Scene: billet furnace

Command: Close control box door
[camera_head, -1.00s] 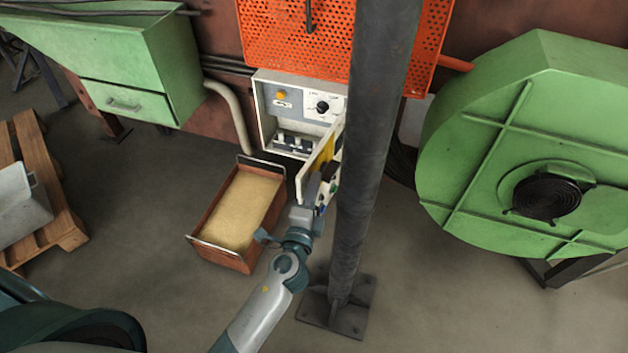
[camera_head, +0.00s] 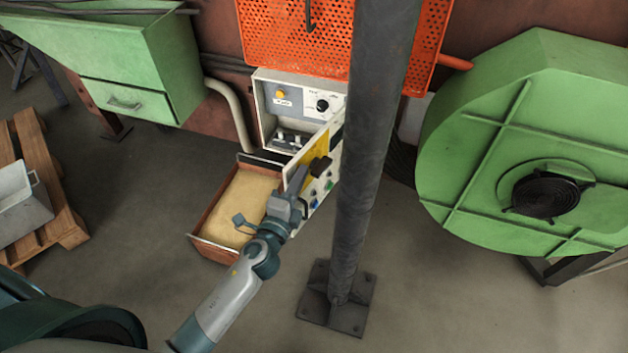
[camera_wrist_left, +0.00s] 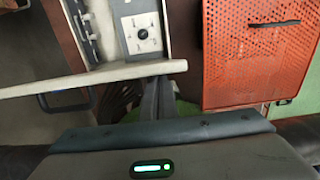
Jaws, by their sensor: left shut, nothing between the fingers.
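The control box (camera_head: 264,100) is pale, with a yellow button and a black knob inside, and stands open below the orange mesh. Its door (camera_head: 316,172) stands ajar toward me from the box's right side, partly behind the grey post; its visible face has a yellow patch, a black part and coloured buttons. In the left wrist view the door shows as a pale strip (camera_wrist_left: 95,77) close to my fingertips (camera_wrist_left: 158,88); contact is unclear. My right gripper is not in view.
A grey post (camera_head: 362,190) stands right of the door. A brown crate of yellowish material (camera_head: 201,222) sits on the floor below the box. A green fan housing (camera_head: 470,150) is at right, a wooden pallet (camera_head: 62,195) at left. Orange mesh (camera_head: 290,35) is above.

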